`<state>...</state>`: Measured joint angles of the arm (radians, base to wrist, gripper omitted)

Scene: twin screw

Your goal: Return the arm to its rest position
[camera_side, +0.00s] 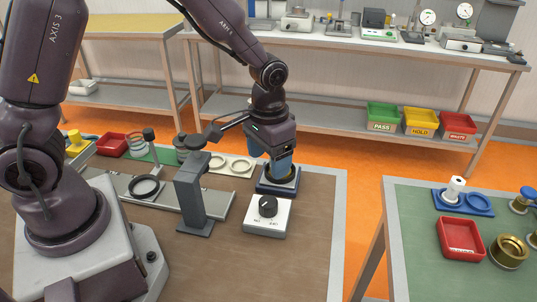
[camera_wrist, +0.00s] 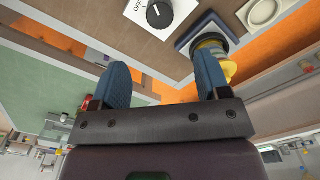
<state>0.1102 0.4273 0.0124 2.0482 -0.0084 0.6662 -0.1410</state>
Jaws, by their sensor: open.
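My gripper (camera_side: 270,162) is over the far right part of the brown work table (camera_side: 320,230). Its two blue fingers point down, close to a dark blue square base (camera_side: 265,189). In the wrist view my gripper (camera_wrist: 162,72) is open, with a wide empty gap between the fingers. The square base (camera_wrist: 185,42) carries a round part with a yellow section (camera_wrist: 228,68), seen beyond the right finger and partly hidden by it. I cannot tell from these views whether a finger touches it.
A white box with a black knob (camera_side: 268,206) stands just in front of the square base. A grey upright post (camera_side: 194,200) stands to the left. Rings lie on a pale plate (camera_side: 230,165) behind. A green side table (camera_side: 420,240) holds a red tray (camera_side: 460,239).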

